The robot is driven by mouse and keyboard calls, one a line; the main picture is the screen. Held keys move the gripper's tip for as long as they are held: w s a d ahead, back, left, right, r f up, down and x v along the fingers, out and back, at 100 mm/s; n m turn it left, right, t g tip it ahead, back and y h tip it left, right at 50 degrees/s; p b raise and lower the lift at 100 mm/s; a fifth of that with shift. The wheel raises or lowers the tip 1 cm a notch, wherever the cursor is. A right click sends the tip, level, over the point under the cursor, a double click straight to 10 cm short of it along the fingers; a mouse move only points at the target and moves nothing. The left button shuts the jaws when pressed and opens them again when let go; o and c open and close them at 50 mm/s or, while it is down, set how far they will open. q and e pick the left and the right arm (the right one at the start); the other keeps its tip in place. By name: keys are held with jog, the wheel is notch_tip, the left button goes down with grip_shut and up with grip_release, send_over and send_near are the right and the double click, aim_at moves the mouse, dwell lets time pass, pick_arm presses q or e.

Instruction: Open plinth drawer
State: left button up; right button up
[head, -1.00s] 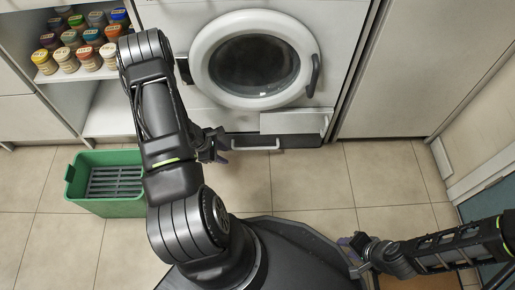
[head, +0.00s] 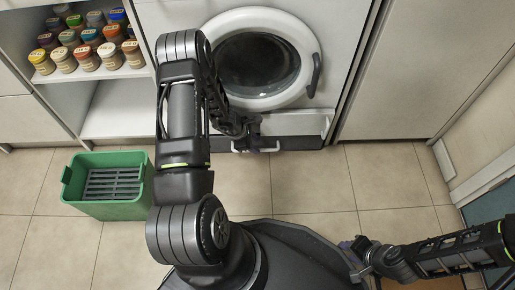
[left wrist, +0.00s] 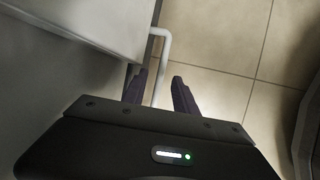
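In the left wrist view the handle (left wrist: 163,50) runs down between the two dark fingers of my left gripper (left wrist: 159,90). The fingers are apart, so the gripper is open around the bar; contact cannot be told. My right gripper (head: 352,256) is away at the lower right, its fingertips apart and empty.
The washing machine door (head: 310,55) is shut above. A white panel (head: 300,122) sits just over the plinth. A green crate (head: 112,210) stands on the floor at left. Jars (head: 88,60) fill a shelf at upper left. Tiled floor before the plinth is clear.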

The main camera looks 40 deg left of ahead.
pick_arm(q)
jog(key=shift+b+x, duration=0.45)
jog(key=shift+x, duration=1.45)
jog(key=shift+s+a, duration=0.1)
jog(key=shift+s, duration=0.05)
grip_shut()
